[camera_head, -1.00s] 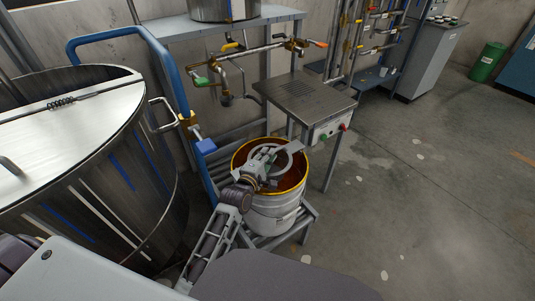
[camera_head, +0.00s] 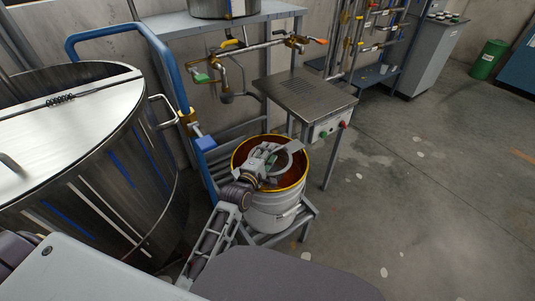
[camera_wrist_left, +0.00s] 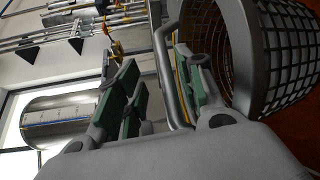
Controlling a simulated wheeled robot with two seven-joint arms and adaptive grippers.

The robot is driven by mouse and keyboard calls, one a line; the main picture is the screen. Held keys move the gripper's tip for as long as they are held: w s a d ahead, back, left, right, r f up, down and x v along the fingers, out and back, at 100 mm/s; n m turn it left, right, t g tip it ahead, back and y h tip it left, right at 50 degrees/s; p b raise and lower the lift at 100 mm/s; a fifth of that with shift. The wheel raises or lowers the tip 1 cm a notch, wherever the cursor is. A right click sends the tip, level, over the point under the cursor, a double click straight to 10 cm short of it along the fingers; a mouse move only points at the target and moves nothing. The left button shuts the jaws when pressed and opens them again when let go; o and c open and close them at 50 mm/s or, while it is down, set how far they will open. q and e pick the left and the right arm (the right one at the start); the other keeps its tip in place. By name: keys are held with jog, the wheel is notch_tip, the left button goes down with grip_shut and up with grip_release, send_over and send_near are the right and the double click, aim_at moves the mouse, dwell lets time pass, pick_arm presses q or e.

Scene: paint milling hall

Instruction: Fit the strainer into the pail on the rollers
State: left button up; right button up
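The pail (camera_head: 272,217), grey-white with a yellow rim, stands on the roller stand (camera_head: 310,212); its inside is reddish brown. The strainer (camera_head: 297,158), a grey ring with a flat tab, is at the pail's mouth. In the left wrist view its mesh basket (camera_wrist_left: 290,55) shows at the right, beside the reddish-brown pail interior. My left gripper (camera_head: 268,163) is over the pail's mouth at the strainer's left side. Its green-padded fingers (camera_wrist_left: 160,95) stand apart, with the strainer's bent tube handle (camera_wrist_left: 163,65) between them and a gap at one side. Whether the strainer's rim is fully seated is unclear. My right gripper is not seen.
A large steel vat (camera_head: 95,180) stands at the left, with a blue tubular frame (camera_head: 170,75) beside it. A metal table with a control box (camera_head: 305,95) is just behind the pail. Valve pipes (camera_head: 260,48) run behind. The floor at the right is clear.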

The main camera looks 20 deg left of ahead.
pick_arm(q)
jog(key=s+a, duration=0.1)
jog(key=s, duration=0.7)
jog(key=shift+r, duration=0.45)
dwell(0.3)
dwell(0.8)
